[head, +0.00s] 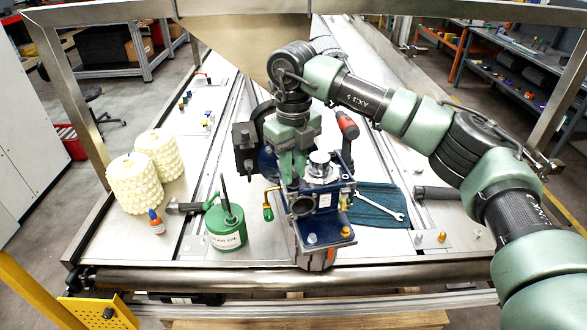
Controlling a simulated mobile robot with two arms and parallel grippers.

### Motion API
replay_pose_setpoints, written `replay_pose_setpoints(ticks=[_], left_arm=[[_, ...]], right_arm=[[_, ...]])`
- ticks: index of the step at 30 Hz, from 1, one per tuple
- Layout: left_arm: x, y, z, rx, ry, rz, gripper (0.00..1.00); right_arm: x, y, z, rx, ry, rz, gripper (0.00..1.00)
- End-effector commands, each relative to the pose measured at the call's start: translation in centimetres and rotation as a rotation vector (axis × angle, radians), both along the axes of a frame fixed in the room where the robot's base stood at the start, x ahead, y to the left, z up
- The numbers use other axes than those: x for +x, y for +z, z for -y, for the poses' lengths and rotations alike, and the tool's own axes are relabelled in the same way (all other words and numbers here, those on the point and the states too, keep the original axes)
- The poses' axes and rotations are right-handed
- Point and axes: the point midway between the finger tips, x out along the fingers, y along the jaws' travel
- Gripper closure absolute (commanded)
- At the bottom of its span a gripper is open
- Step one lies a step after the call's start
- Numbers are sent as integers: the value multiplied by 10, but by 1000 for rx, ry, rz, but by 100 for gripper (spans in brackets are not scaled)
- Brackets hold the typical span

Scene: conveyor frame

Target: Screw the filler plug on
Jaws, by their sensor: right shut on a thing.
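The dark blue gear unit (319,203) stands at the front middle of the conveyor frame. A round silver cap (319,158) sits on its top. My right gripper (291,180) points down over the left part of the unit, just left of the silver cap. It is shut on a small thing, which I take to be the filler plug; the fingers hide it. I cannot tell whether the plug touches its hole. My left gripper is not in view.
A green oil can (226,229) with an upright spout stands left of the unit. A wrench (379,206) lies on a blue cloth (372,192) to the right. Two cream rolls (134,186) and a small bottle (156,222) stand at left. Loose bolts (441,237) lie at front right.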

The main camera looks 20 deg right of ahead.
Motion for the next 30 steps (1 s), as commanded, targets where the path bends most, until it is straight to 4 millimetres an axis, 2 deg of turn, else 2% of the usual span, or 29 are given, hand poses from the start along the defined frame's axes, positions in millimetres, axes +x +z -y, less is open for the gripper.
replay_pose_setpoints(ticks=[9,10,12,13,23,26,30], left_arm=[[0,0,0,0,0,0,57],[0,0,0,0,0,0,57],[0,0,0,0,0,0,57],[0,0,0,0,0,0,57],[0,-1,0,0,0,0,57],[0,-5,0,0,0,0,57],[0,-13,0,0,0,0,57]], right_arm=[[1,-1,-1,0,-916,1,100],[1,-1,0,0,-963,1,75],[1,0,0,0,-947,1,56],[1,0,0,0,-946,1,53],[1,1,0,0,-944,1,53],[1,9,-1,2,-945,3,53],[2,32,-1,3,-944,5,53]])
